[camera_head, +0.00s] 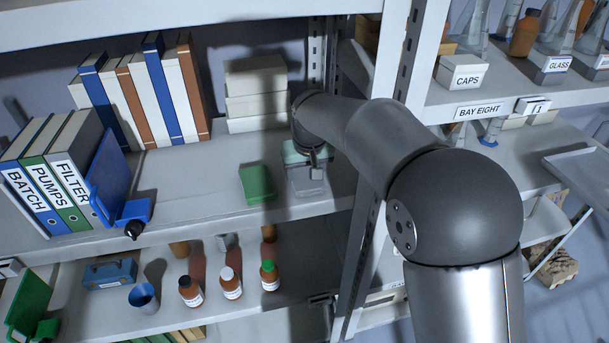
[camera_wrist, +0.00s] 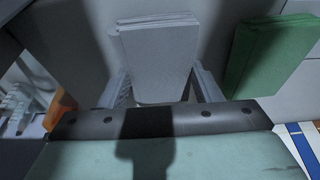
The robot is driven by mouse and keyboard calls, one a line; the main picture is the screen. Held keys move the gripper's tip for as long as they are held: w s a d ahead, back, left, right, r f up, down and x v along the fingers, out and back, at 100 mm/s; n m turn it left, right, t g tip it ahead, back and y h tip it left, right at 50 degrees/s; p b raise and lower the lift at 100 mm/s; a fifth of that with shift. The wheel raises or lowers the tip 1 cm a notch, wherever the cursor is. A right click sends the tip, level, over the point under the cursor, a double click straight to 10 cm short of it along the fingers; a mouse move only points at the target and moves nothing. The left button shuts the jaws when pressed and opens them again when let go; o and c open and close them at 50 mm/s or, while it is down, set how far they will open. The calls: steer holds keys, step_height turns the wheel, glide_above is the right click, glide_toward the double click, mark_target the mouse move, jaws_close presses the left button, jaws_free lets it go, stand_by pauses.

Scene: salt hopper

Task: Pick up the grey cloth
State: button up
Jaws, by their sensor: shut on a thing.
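The grey cloth (camera_head: 307,181) is a folded stack on the middle shelf's right part, below my gripper (camera_head: 311,165) in the head view. In the wrist view the grey cloth (camera_wrist: 157,50) lies between the two fingers of my gripper (camera_wrist: 161,78), which are shut on its near part. Its far part sticks out past the fingertips. I cannot tell whether it touches the shelf or is just above it. My wrist hides part of it in the head view.
A folded green cloth (camera_head: 257,185) lies close beside the grey one, also seen in the wrist view (camera_wrist: 270,52). White boxes (camera_head: 256,95) stand behind. A shelf upright (camera_head: 370,200) is close on the right. Binders (camera_head: 60,175) and bookends stand left; bottles (camera_head: 230,284) stand below.

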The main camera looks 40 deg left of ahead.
mark_target(305, 175)
step_height(305, 175, up, 10)
steer(key=b, duration=0.1)
steer(key=o, duration=0.4)
steer(key=c, duration=0.3)
steer(key=shift+c, duration=0.2)
